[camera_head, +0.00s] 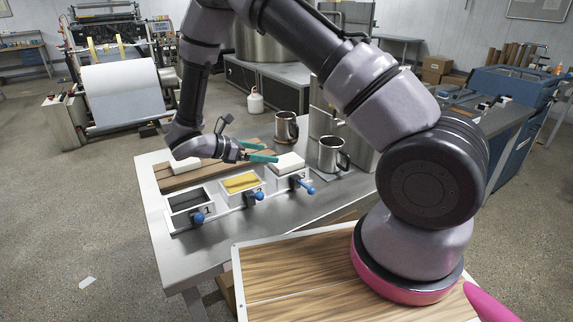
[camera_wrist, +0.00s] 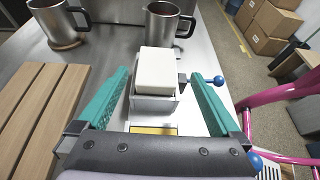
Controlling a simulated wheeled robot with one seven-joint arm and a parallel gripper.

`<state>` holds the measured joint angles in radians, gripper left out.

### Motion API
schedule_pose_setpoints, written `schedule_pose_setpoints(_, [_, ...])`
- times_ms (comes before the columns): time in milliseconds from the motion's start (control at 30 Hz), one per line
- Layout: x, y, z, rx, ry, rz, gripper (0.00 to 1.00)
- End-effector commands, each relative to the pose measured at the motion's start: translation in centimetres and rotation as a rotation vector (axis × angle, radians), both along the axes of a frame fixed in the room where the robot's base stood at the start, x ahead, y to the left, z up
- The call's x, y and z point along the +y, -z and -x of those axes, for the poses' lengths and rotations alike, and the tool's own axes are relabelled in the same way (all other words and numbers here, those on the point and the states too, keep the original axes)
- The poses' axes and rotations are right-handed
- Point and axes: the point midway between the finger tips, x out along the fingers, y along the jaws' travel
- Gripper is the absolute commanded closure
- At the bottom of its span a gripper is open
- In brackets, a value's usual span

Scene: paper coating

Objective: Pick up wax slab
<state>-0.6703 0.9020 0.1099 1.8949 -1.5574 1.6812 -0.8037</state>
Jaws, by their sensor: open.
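A white slab (camera_head: 289,161), which looks like the wax slab, rests on top of the third metal box at the right end of the row. In the wrist view the slab (camera_wrist: 157,70) lies ahead, between the lines of my two teal fingers. My gripper (camera_head: 271,153) is open and empty, just left of the slab in the head view. In the wrist view my gripper (camera_wrist: 160,76) has one finger on either side of the slab, with gaps. A second white block (camera_head: 186,165) lies on the slatted wooden board at the left.
Two metal mugs (camera_head: 286,128) (camera_head: 331,155) stand behind the boxes. The row also holds a yellow-filled box (camera_head: 241,183) and a dark-filled box (camera_head: 188,201). Blue-knobbed handles (camera_head: 308,190) stick out in front. The slatted board (camera_head: 209,173) lies on the metal table (camera_head: 160,240).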

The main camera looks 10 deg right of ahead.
Motion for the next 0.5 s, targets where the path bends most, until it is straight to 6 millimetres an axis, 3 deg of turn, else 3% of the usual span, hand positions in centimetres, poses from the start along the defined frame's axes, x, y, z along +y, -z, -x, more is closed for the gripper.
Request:
schedule_pose_setpoints(67, [0.1,0.8,-0.2,0.01,-0.022,0.017,0.0])
schedule_pose_setpoints(300, [-3.1,2.4,-1.2,0.015,-0.027,0.024,0.0])
schedule_pose_setpoints(500, [-4.6,3.0,-1.6,0.013,-0.028,0.022,0.0])
